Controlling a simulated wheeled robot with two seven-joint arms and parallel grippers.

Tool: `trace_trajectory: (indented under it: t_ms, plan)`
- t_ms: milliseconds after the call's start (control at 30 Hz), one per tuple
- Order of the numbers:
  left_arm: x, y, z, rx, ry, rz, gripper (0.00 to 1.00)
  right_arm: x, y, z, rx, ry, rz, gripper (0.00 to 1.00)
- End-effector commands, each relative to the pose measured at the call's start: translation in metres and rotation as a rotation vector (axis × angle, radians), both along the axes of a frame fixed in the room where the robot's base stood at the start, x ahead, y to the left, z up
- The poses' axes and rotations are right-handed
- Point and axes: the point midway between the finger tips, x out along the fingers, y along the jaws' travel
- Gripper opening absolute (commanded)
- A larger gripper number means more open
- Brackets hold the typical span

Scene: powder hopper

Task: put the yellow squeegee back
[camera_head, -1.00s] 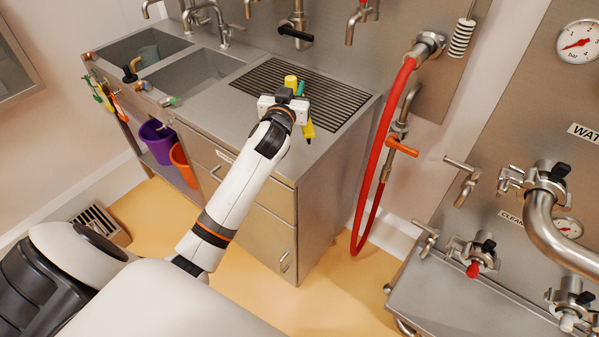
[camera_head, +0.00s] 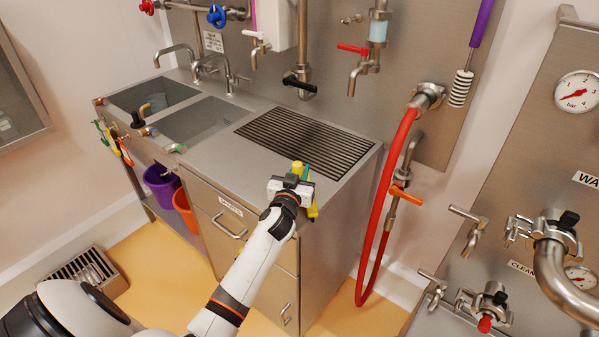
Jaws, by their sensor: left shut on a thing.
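My left gripper (camera_head: 298,182) is at the front right part of the steel counter, in front of the slotted drain grille. It is shut on the yellow squeegee (camera_head: 313,211), seen from behind the wrist. A yellow end shows beyond the gripper and a yellow part shows to its right, by the counter's front edge. A small green piece shows beside the yellow end; I cannot tell if it is part of the squeegee. The gripper hides the middle of the squeegee and its fingertips. My right gripper is not in view.
The drain grille (camera_head: 305,142) is bare. Two sinks (camera_head: 200,120) lie to its left. Coloured tools (camera_head: 112,139) hang at the counter's left end, above a purple bucket (camera_head: 160,184) and an orange one (camera_head: 184,210). A red hose (camera_head: 379,215) hangs right of the counter.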

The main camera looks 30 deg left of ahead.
Motion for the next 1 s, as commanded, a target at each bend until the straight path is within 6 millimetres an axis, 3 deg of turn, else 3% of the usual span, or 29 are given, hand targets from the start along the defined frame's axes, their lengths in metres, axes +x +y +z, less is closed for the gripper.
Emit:
trace_trajectory:
  t_ms: [133,167,300,667,1000]
  plan:
    - [0.000,0.000,-0.003,0.000,-0.002,0.000,0.00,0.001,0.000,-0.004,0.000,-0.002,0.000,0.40]
    - [0.000,0.000,-0.004,-0.001,0.000,0.000,0.25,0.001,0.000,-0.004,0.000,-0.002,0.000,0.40]
    - [0.000,0.000,-0.003,0.000,0.000,0.000,0.45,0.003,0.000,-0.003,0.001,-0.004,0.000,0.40]
    - [-0.001,0.000,0.003,0.001,0.000,0.000,0.45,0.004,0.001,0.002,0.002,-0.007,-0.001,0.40]
    - [-0.065,-0.021,-0.002,-0.003,0.001,0.000,0.45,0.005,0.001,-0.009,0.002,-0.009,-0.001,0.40]
